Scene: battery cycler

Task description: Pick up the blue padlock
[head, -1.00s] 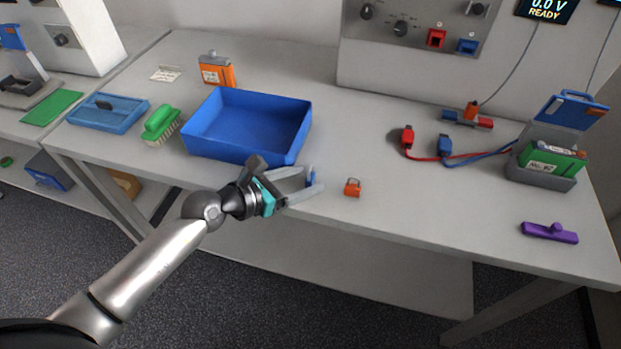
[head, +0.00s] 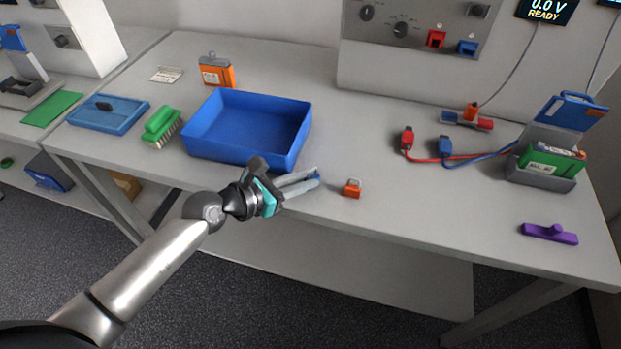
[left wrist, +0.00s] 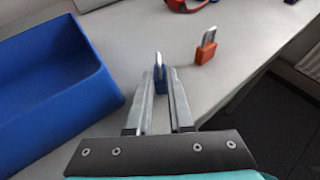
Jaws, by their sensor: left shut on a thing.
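The blue padlock (left wrist: 160,86) shows between my left gripper's fingertips in the left wrist view, its metal shackle (left wrist: 158,62) pointing up and away. In the head view only a small blue bit of the padlock (head: 316,175) shows at the fingertips; the fingers hide the rest. My left gripper (head: 315,177) is shut on it, at or just above the table near its front edge. The gripper's fingers also show in the left wrist view (left wrist: 161,90). My right gripper is not in view.
An orange padlock (head: 352,188) stands just right of the gripper. A blue open bin (head: 247,154) is close behind it. Red and blue leads (head: 440,158) lie to the right, and a purple handled piece (head: 549,233) lies far right.

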